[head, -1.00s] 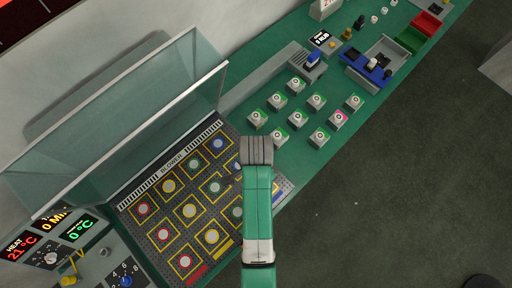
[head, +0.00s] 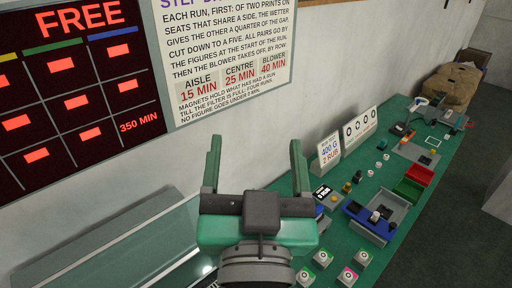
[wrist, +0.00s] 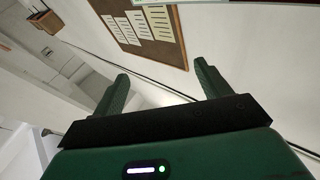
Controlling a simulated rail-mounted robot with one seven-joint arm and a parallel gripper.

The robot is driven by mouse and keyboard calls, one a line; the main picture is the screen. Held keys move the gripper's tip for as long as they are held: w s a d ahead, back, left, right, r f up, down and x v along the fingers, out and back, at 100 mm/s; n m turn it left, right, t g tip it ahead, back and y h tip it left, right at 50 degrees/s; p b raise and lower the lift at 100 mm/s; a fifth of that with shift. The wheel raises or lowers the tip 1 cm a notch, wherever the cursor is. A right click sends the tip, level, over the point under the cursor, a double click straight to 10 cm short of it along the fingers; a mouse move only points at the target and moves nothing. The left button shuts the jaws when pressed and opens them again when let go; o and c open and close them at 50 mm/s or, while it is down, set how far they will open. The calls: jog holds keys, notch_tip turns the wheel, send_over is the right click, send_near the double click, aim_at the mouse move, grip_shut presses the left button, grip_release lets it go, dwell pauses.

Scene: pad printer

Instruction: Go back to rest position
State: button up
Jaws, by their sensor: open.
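My gripper (head: 257,170) is raised in front of the head camera, with its two green fingers pointing up and spread apart. Nothing is between the fingers. In the wrist view my gripper (wrist: 160,85) is also open and empty, facing a pale wall with a cork board (wrist: 145,25) carrying several paper sheets. My gripper is apart from the bench and its objects. It hides part of the green bench (head: 345,240) and the wall behind it.
A dark board with red lit figures (head: 75,75) and a white notice (head: 225,60) are on the wall. A clear lid (head: 105,250) is at lower left. Several printed blocks (head: 322,259), a blue-edged tray (head: 370,222) and red and green bins (head: 419,175) stand on the bench. Floor at right is clear.

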jog(key=s+r+n+t, duration=0.1)
jog(key=s+r+t, duration=0.2)
jog(key=s+r, duration=0.4)
jog(key=shift+r+t, duration=0.3)
jog(key=shift+r, duration=0.35)
jog(key=shift+s, duration=0.1)
